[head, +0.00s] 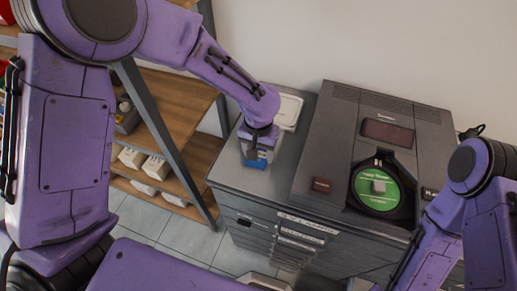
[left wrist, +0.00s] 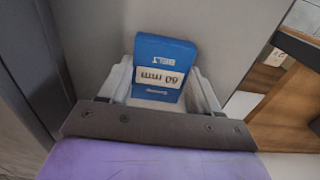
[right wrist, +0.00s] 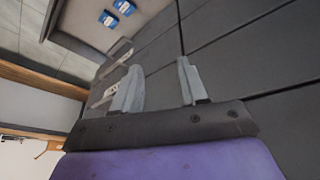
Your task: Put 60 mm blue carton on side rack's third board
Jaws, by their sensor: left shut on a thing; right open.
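The blue carton (left wrist: 160,68) shows a white "60 mm" label in the left wrist view, between the two fingers of my left gripper (left wrist: 165,85), which is shut on it. In the head view my left gripper (head: 260,143) points down over the grey cabinet top, and the blue carton (head: 255,163) shows just below it. I cannot tell whether the carton touches the top. The side rack (head: 168,155) stands left of the cabinet, with wooden boards and dark posts. My left arm hides part of it. My right gripper (right wrist: 157,85) is open and empty beside dark grey panels.
On the cabinet (head: 225,172) stand a dark machine (head: 335,130) with a green disc (head: 377,188) and a pale lidded box (head: 289,110). White items (head: 153,168) sit on the rack's lower boards.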

